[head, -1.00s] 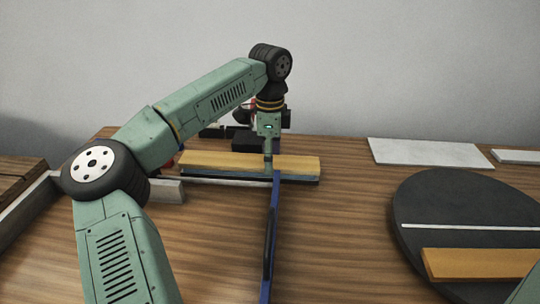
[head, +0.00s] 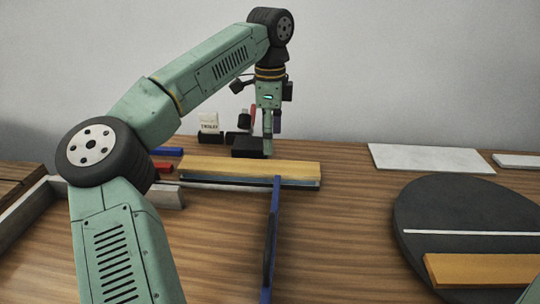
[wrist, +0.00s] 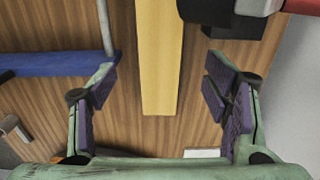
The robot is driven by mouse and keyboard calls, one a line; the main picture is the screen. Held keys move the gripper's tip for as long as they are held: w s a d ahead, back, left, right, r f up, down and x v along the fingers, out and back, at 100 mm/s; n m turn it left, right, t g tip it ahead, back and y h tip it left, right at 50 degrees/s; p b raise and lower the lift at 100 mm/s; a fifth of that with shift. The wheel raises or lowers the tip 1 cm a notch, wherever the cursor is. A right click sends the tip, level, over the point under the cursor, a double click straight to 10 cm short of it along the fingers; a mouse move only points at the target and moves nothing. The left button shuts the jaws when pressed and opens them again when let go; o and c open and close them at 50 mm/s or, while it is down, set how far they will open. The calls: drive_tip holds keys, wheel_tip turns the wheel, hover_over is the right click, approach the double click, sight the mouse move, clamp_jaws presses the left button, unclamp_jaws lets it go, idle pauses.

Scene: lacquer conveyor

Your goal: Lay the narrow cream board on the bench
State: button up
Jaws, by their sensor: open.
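A narrow, yellowish cream board (head: 220,165) lies lengthwise left to right near the back of the wooden bench (head: 350,220). Blue-grey and white edges show beneath its front side; I cannot tell exactly what it rests on. It also shows in the wrist view (wrist: 160,60), running away between my fingers. My gripper (head: 270,150) is above and just behind the board in the head view. In the wrist view my gripper (wrist: 160,75) has its purple-padded fingers wide apart, with nothing held between them. A similar yellowish board (head: 480,268) lies on a dark round turntable (head: 415,205) at right.
A grey rail (head: 165,194) is at left. White panels (head: 430,158) lie at the back right. The bench right of the bar is clear.

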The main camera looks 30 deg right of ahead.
drive_tip(key=shift+r, duration=2.3)
